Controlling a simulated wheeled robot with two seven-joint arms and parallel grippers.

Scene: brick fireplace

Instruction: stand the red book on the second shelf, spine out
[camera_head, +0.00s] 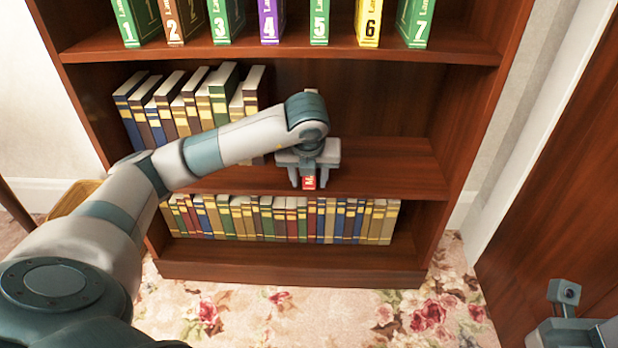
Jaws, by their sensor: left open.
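The red book (310,183) shows only as a small red spine end with pale marks, facing out at the front of the middle shelf (395,178). The rest of it is hidden behind my left gripper and wrist. My left gripper (309,184) is open, its fingers on either side of the book's spine. I cannot tell if the fingers touch the book. My right gripper's fingers are not visible; only a grey part of my right arm shows at the bottom right.
A leaning row of books (185,100) fills the middle shelf's left side. The shelf right of my gripper is bare. Numbered books (319,25) stand on the shelf above, and a packed row (270,218) fills the bottom shelf. A wooden panel (560,190) is at right.

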